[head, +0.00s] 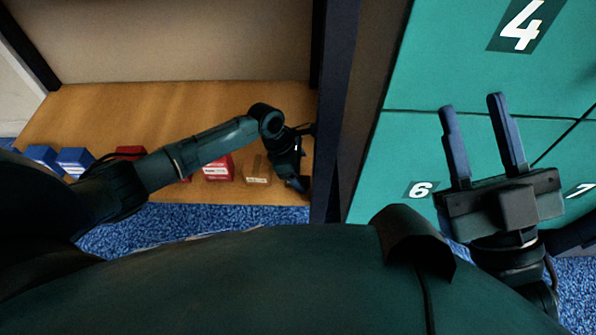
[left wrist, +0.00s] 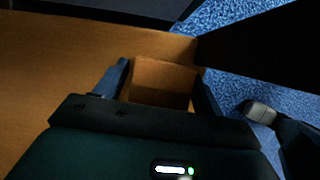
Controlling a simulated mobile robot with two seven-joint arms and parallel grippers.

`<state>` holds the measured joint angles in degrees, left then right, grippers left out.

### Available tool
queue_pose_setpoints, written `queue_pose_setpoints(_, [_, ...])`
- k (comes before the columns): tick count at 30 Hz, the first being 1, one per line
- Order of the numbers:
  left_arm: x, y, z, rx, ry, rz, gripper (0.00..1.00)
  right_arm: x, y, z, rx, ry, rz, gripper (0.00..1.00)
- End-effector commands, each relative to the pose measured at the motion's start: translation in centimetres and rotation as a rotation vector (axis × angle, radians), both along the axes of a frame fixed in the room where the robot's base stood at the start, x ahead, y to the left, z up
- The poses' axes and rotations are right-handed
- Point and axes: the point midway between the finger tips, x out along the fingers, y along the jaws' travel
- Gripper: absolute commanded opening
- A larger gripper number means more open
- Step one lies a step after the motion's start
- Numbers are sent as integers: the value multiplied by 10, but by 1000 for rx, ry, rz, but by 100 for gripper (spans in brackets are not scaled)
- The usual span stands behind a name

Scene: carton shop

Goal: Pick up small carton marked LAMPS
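In the left wrist view a plain brown carton (left wrist: 162,82) sits between the two fingers of my left gripper (left wrist: 162,75). The fingers stand on either side of it with what look like narrow gaps. No marking on it is readable there. In the head view my left gripper (head: 298,158) is at the right end of the wooden shelf, by the dark upright panel, and hides what is between its fingers. A small brown carton (head: 257,169) with a pale label shows just left of it; its word is unreadable. My right gripper (head: 473,103) is open and empty before the green lockers.
Red cartons (head: 219,168) and blue cartons (head: 75,162) stand along the front of the wooden shelf (head: 200,98). The dark panel (head: 333,110) closes the shelf's right end. Green lockers (head: 440,60) with numbers stand to the right. Blue carpet (head: 170,222) lies below.

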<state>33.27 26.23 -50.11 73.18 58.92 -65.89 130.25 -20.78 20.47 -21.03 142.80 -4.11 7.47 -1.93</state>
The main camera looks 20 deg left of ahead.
Motion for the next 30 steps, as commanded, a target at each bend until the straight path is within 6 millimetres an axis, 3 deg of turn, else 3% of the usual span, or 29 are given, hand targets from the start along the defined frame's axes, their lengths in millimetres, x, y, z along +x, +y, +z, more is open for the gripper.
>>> queue_pose_setpoints(15, [0, 0, 0, 1, 0, 0, 27, 0, 0, -1, 1, 3, 1, 36])
queue_pose_setpoints(28, [-1, 2, 6, 0, 1, 0, 27, 2, 0, 3, 0, 29, 0, 36])
queue_pose_setpoints(30, [-1, 4, 11, 0, 1, 1, 27, 1, 1, -7, 9, 99, -2, 36])
